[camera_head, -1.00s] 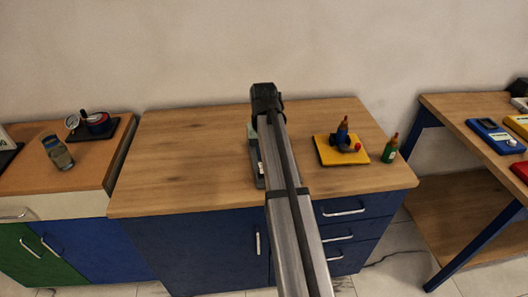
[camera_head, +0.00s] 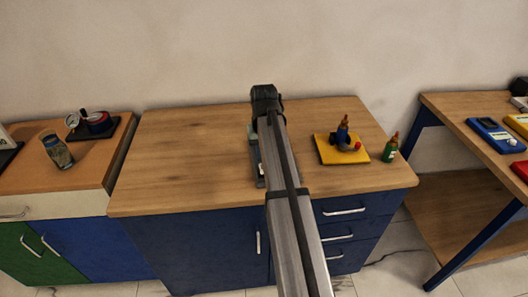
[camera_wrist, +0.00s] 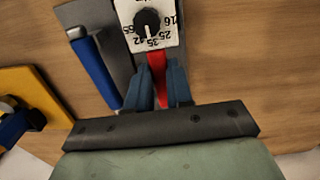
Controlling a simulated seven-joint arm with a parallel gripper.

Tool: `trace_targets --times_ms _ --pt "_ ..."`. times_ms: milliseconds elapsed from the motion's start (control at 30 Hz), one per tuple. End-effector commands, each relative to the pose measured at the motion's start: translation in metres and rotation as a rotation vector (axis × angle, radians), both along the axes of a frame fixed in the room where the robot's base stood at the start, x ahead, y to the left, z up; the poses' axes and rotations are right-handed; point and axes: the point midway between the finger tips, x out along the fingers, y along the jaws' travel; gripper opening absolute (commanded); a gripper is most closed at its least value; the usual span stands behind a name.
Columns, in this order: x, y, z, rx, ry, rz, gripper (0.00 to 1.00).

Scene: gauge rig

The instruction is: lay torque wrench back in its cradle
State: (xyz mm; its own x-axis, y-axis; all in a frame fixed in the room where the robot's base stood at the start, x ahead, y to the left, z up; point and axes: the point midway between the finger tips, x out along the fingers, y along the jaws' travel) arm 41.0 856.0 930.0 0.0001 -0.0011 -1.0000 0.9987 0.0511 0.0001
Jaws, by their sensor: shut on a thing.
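In the wrist view my gripper (camera_wrist: 158,88) has its two fingers close together around a red handle-like piece (camera_wrist: 157,80). This piece runs up to a white numbered dial (camera_wrist: 152,40) with a black knob. I cannot tell whether the red piece is joined to the dial. No separate cradle shape is clear. In the head view my arm hides the gripper and most of the plate.
A yellow board (camera_head: 328,152) with small parts and a green bottle (camera_head: 390,150) stand to the right on the wooden bench (camera_head: 180,150). A glass jar (camera_head: 57,151) and a gauge stand on the left bench. The bench's left half is clear.

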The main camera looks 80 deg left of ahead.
Motion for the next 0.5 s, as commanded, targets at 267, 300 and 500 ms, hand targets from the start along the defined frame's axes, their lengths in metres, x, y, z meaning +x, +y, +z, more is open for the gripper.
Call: trace_targets --times_ms 267,300,500 --pt "0.0000 0.0000 -0.0045 0.000 0.000 0.000 0.00" --pt "0.0000 0.0000 -0.0052 0.000 0.000 0.000 0.00" --pt "0.0000 0.0000 -0.0074 0.000 0.000 0.000 0.00"
